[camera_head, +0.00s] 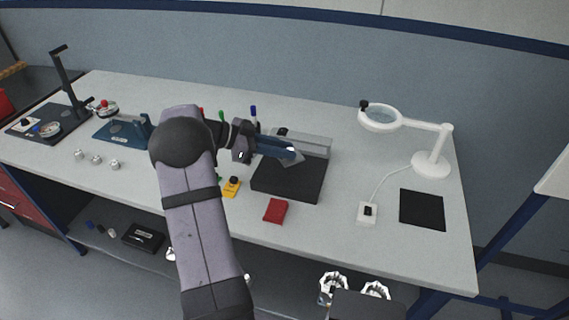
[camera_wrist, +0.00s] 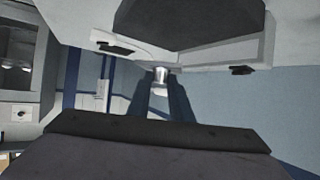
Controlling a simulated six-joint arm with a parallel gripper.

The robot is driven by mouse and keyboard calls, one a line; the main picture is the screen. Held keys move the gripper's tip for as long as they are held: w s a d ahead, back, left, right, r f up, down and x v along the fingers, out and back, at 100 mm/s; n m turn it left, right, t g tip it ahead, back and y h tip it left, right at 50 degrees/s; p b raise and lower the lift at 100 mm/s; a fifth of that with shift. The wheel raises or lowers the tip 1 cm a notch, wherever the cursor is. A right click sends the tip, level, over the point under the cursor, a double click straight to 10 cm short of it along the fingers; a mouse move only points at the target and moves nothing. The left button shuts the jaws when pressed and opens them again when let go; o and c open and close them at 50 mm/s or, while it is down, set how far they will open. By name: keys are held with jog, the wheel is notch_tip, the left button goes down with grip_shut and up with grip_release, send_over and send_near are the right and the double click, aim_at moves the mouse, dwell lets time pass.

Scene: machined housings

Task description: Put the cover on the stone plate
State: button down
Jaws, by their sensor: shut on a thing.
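The black stone plate (camera_head: 283,184) lies near the middle of the bench, a thick dark slab. It also shows at the top of the wrist view (camera_wrist: 190,22), upside down. My gripper (camera_head: 292,153) reaches in from the left above the slab. In the wrist view its blue fingers (camera_wrist: 161,88) are shut on a small silver round piece, which looks to be the cover (camera_wrist: 160,75). The cover appears held apart from the slab, though its exact height is hard to tell. In the head view the fingers largely hide it.
A long grey block (camera_head: 315,145) stands along the slab's back edge. A red pad (camera_head: 276,210) and a yellow item (camera_head: 232,187) lie in front. A white magnifier lamp (camera_head: 432,165) and black mat (camera_head: 422,209) are at right. Small silver parts (camera_head: 97,158) lie left.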

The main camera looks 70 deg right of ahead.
aim_at(283, 174)
jog(key=shift+f+p, duration=0.75)
jog(key=shift+f, duration=2.2)
jog(key=shift+f+b, duration=0.25)
jog(key=shift+b, duration=0.15)
jog(key=c, duration=1.6)
grip_release()
jog(key=shift+r, duration=0.1)
jog(key=shift+r, duration=0.1)
jog(key=shift+r+p, duration=0.15)
jog(key=shift+p, duration=0.35)
jog(key=b+v, duration=0.2)
jog(key=v, duration=0.3)
jog(key=b+v, duration=0.2)
jog(key=v, duration=0.3)
jog(key=shift+w+a, duration=0.15)
jog(key=shift+w, duration=0.15)
jog(key=shift+w+a+r, duration=0.3)
jog(key=shift+w, duration=0.2)
